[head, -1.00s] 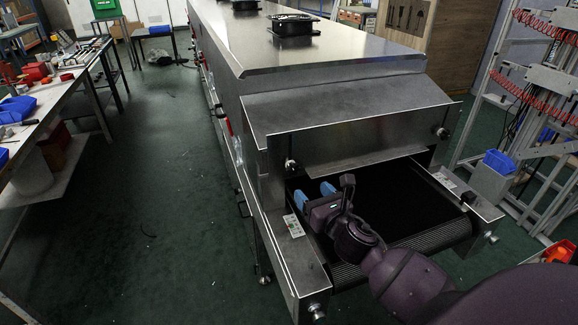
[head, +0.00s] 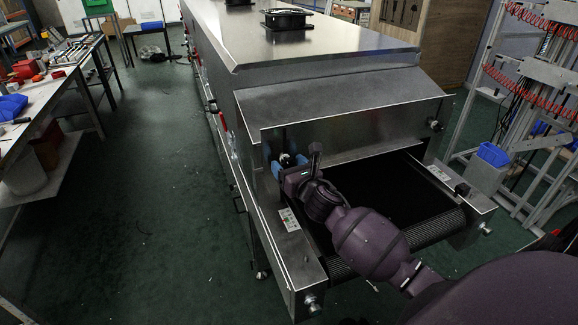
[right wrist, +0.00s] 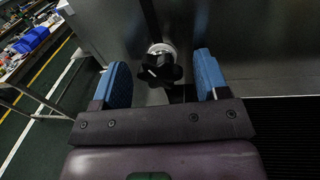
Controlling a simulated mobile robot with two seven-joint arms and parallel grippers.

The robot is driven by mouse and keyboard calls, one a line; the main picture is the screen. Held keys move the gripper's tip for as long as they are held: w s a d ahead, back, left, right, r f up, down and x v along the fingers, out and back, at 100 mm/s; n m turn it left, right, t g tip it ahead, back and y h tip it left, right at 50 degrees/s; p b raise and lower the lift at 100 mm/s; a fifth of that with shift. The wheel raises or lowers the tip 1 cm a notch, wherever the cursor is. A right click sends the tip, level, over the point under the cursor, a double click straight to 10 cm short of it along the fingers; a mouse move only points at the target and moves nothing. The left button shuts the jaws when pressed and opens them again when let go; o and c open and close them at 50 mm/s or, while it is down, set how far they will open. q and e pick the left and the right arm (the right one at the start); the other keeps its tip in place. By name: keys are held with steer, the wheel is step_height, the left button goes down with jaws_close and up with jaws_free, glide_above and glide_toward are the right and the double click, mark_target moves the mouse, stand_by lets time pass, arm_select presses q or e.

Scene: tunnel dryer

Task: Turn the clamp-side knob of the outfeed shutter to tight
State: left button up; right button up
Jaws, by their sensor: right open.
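The outfeed shutter (head: 350,143) is a metal plate at the near end of the dryer. A black star-shaped knob (right wrist: 160,70) on a bright round boss sits at its left end; in the head view this knob (head: 287,160) is partly hidden by my gripper. A second knob (head: 434,125) sits at the shutter's right end. My right gripper (head: 289,166) is open at the left knob. In the right wrist view its blue fingers stand on either side of the knob, with gaps visible on both sides. My left gripper is not in view.
The dark conveyor belt (head: 400,205) lies below the shutter, between metal side rails with small label plates (head: 289,219). A frame with red coiled hoses (head: 545,35) stands at the right. A cluttered workbench (head: 50,90) stands at the left, with green floor between.

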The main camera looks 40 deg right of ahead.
steer(key=c, duration=0.9)
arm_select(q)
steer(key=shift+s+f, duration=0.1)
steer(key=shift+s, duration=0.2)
arm_select(e)
steer(key=shift+m, duration=0.3)
